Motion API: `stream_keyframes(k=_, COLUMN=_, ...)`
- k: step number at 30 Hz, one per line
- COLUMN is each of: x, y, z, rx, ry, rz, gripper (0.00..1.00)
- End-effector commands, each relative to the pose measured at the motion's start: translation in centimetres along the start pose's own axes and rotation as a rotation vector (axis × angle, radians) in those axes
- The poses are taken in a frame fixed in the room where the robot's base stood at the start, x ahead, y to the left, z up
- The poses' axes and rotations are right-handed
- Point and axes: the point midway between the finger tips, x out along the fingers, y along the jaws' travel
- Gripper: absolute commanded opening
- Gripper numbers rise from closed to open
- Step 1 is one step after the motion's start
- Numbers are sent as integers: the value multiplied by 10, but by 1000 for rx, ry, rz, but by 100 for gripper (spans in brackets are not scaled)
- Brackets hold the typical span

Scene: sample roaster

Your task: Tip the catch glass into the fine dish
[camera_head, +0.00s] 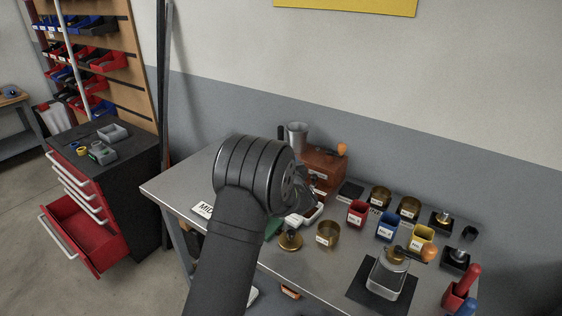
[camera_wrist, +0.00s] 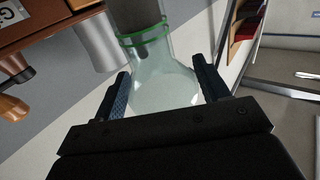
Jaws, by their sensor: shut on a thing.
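In the wrist view a clear glass vessel (camera_wrist: 165,88) with a rounded body, a neck and green bands, which looks like the catch glass, sits between the fingers of my gripper (camera_wrist: 163,90). My gripper is shut on it. A grey shape shows in or behind its neck; I cannot tell which. In the head view my arm hides most of the gripper and the glass. Round brass dishes stand on the bench: one at the front (camera_head: 327,234) and two at the back, left (camera_head: 380,197) and right (camera_head: 409,207). Their labels are too small to tell which is the fine dish.
An orange-brown machine (camera_head: 325,166) with a steel cup (camera_head: 298,138) stands behind my arm. Red (camera_head: 357,213), blue (camera_head: 387,228) and yellow (camera_head: 422,238) labelled bins stand right.

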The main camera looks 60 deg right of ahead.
Motion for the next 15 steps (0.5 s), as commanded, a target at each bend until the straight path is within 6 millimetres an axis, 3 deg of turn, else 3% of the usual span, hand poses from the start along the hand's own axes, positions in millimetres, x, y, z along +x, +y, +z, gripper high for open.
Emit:
stream_keyframes(k=5, x=1, y=-2, z=-2, rx=-77, ry=-30, rz=0, gripper=41)
stream_keyframes(k=15, x=6, y=-16, z=4, rx=-509, ry=-209, rz=-1, gripper=41)
